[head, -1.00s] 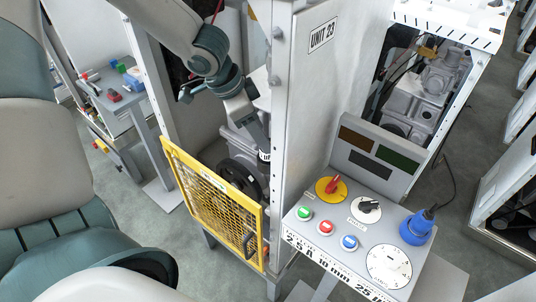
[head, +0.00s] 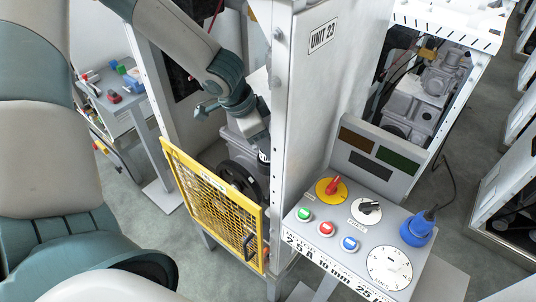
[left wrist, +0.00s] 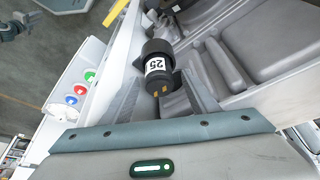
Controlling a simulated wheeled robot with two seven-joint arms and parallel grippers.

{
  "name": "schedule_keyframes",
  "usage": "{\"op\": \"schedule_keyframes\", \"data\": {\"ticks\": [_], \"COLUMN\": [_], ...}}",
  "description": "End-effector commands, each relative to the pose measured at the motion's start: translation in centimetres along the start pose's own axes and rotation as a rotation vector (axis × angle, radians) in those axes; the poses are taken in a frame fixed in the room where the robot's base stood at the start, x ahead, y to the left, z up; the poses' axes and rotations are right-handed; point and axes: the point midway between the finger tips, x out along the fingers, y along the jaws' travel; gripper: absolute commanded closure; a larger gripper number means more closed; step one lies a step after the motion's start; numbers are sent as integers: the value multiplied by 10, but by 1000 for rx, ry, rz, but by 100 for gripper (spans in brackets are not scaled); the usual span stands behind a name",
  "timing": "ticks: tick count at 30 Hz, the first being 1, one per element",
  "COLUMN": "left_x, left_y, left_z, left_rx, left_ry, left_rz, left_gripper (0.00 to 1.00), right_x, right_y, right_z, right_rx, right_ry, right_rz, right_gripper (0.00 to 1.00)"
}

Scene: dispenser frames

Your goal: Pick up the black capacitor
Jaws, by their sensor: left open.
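The black capacitor (left wrist: 158,68) is a short dark cylinder with a wider collar, a white label reading 25 and yellow marks on its near end. In the left wrist view it lies just ahead of and between the fingers of my left gripper (left wrist: 164,84). The fingers are open, and I cannot tell whether they touch it. In the head view the capacitor (head: 264,156) shows as a small dark piece with a white label inside the cabinet. My left gripper (head: 261,143) is close above it, with the fingers mostly hidden. My right gripper is not in view.
The yellow mesh door (head: 215,205) hangs at the cabinet front. The grey UNIT 23 panel (head: 315,110) stands close right of my left arm. A control panel (head: 350,235) with knobs and buttons juts out at right. Grey machinery (left wrist: 265,45) lies beside the capacitor.

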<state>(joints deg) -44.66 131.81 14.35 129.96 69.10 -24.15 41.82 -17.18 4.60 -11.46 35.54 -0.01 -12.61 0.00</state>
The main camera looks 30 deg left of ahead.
Motion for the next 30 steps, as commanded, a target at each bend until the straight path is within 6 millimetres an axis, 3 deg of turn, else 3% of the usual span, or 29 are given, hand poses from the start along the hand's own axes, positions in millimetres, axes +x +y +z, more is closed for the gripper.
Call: {"op": "schedule_keyframes", "data": {"ticks": [14,20,21,30], "left_x": [1,1,1,0], "left_y": [0,0,0,0], "left_z": [0,0,0,0], "left_rx": [0,0,0,1], "left_ry": [0,-1,0,0], "left_rz": [0,0,0,0], "left_gripper": [46,89,92,92], "right_x": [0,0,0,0], "right_y": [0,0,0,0], "right_z": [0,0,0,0], "right_rx": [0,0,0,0], "right_ry": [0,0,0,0], "right_rz": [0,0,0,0], "right_gripper": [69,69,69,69]}}
